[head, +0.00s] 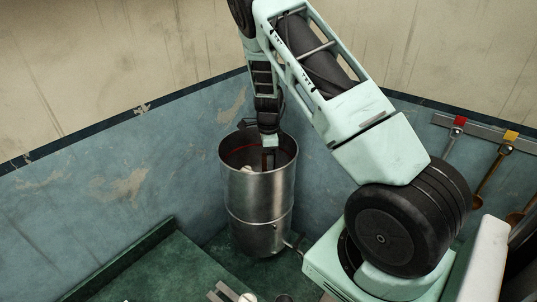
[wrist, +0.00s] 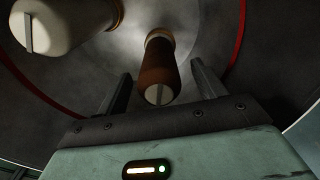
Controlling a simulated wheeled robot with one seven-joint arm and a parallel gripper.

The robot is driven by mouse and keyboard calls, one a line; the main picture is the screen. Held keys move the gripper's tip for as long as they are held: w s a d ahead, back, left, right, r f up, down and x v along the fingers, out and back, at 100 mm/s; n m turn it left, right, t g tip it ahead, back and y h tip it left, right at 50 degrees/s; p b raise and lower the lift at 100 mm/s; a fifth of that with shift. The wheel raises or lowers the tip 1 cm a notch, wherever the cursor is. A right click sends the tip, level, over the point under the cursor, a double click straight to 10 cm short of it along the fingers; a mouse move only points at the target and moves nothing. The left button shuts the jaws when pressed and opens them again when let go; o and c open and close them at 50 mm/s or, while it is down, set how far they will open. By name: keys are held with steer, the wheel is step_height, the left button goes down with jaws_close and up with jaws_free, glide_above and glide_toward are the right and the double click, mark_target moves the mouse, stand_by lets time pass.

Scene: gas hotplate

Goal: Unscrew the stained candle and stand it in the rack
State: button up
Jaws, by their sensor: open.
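The stained candle (wrist: 160,68) is brown with a pale, slotted end, and stands upright from the vessel floor in the wrist view. A clean cream candle (wrist: 62,22) stands to its left. Both are inside the tall metal vessel (head: 258,205). My gripper (head: 268,160) reaches down into the vessel's mouth, open. In the wrist view its two fingers lie left and right of the stained candle, with gaps showing on both sides. Grey bars (head: 222,292) at the bottom edge of the head view may be part of the rack, mostly cut off.
The vessel wall with a red line (wrist: 240,40) closes around my fingers. A green ledge (head: 120,262) lies at lower left. A wall rail (head: 485,132) with hanging utensils is at the right. The vessel stands close to the blue walls.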

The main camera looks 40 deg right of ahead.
steer(key=c, duration=1.1)
steer(key=n, duration=0.1)
steer(key=n+b, duration=0.1)
steer(key=shift+f+n+b, duration=0.2)
steer(key=shift+n+b, duration=0.1)
steer(key=n, duration=0.2)
steer(key=shift+r+n, duration=0.2)
steer(key=shift+n, duration=0.1)
steer(key=shift+f+b, duration=0.1)
steer(key=shift+b, duration=0.25)
steer(key=shift+o, duration=0.2)
steer(key=shift+f+n+b, duration=0.1)
steer(key=shift+n+b, duration=0.25)
steer(key=shift+n, duration=0.45)
steer(key=n+b, duration=0.1)
steer(key=n, duration=0.2)
steer(key=shift+n, duration=0.3)
steer(key=o, duration=1.1)
steer(key=shift+c, duration=0.2)
steer(key=shift+r, duration=0.2)
